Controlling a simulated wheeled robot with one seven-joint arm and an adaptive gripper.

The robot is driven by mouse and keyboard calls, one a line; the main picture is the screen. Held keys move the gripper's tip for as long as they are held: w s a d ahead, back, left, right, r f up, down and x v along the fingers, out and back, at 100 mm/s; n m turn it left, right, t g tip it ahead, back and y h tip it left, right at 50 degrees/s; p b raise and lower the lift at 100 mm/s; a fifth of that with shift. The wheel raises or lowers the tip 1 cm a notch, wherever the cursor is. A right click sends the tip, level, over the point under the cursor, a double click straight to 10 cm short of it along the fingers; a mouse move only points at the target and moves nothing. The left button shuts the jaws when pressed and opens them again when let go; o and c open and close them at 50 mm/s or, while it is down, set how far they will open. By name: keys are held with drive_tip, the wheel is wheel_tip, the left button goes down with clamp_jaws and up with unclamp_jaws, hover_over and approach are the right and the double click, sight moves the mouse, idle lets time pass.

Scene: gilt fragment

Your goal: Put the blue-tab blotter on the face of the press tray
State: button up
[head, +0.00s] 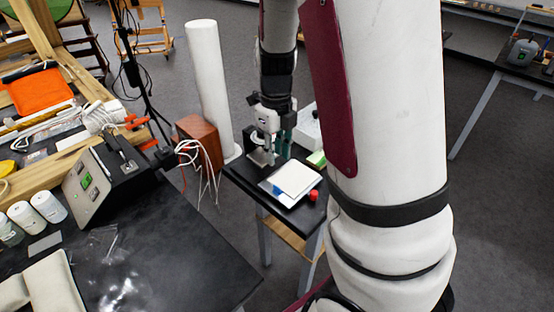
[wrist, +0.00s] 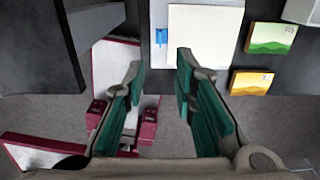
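A cream-white square sheet, the blotter (head: 294,178), lies on the small black table, with a blue tab (head: 276,189) at its near-left edge. It also shows at the top of the wrist view (wrist: 205,42), with the blue tab (wrist: 161,37) at its left edge. A paler flat piece (wrist: 157,12), perhaps the press tray, shows beneath and beyond its left edge; I cannot tell it surely. My gripper (wrist: 158,66) is open and empty, its green-padded fingers apart. In the head view my gripper (head: 268,150) hangs beside the blotter, on its far-left side.
A green-picture box (wrist: 271,38) and a yellow-picture box (wrist: 251,82) lie right of the blotter in the wrist view. A red object (head: 314,195) stands near the table's corner. A white cylinder (head: 208,80) and brown box (head: 198,138) stand left of the table.

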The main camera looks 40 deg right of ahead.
drive_tip(key=s+a+r+n+t, duration=0.2)
drive_tip(key=s+a+r+n, duration=0.4)
drive_tip(key=n, duration=1)
drive_tip(key=s+a+r+n+t, duration=0.3)
drive_tip(key=s+a+r+n, duration=0.3)
drive_tip(key=n, duration=1.1)
drive_tip(key=s+r, duration=0.4)
drive_tip(key=r, duration=0.2)
drive_tip(key=shift+s+n, duration=0.2)
drive_tip(key=shift+n, duration=0.1)
drive_tip(key=shift+r, duration=0.1)
